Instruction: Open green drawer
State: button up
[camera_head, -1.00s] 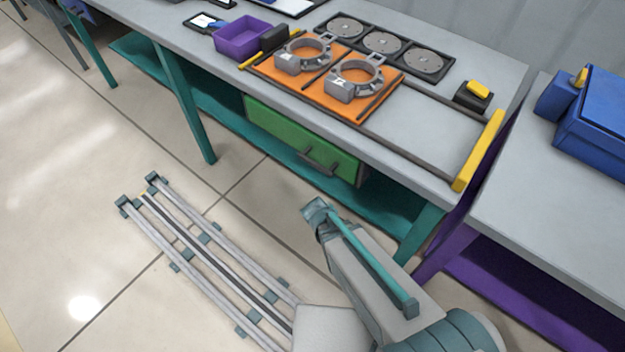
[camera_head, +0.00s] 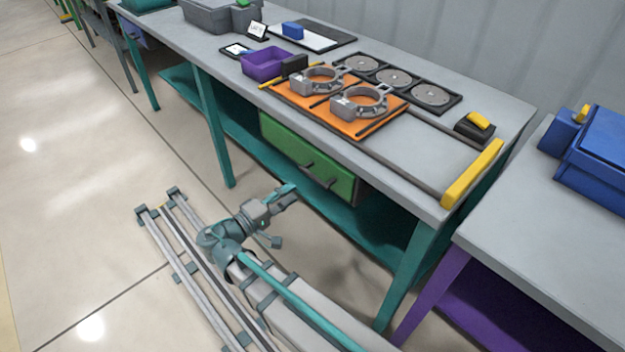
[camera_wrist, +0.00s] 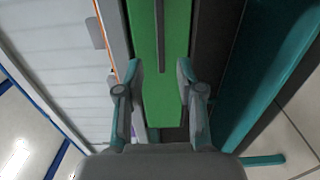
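The green drawer (camera_head: 290,150) hangs under the grey table top and looks shut. Its dark bar handle (camera_head: 319,174) is on the front face. My gripper (camera_head: 291,192) is below and left of the handle in the head view, apart from the drawer. In the wrist view, my gripper (camera_wrist: 159,72) is open and empty. The green drawer front (camera_wrist: 162,100) shows between and beyond its fingers. The dark handle (camera_wrist: 161,40) runs lengthwise ahead, roughly midway between the fingertips.
The table's teal leg (camera_head: 213,130) stands left of the drawer, and a teal lower shelf (camera_head: 250,148) runs beneath it. An orange board (camera_head: 335,110) with two grey ring fixtures and a purple bin (camera_head: 268,62) are on top.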

aim_at(312, 178)
jog(key=x, duration=0.9)
jog(key=shift+w+d+f, duration=0.1)
jog(key=shift+w+d, duration=0.1)
jog(key=shift+d, duration=0.1)
grip_shut()
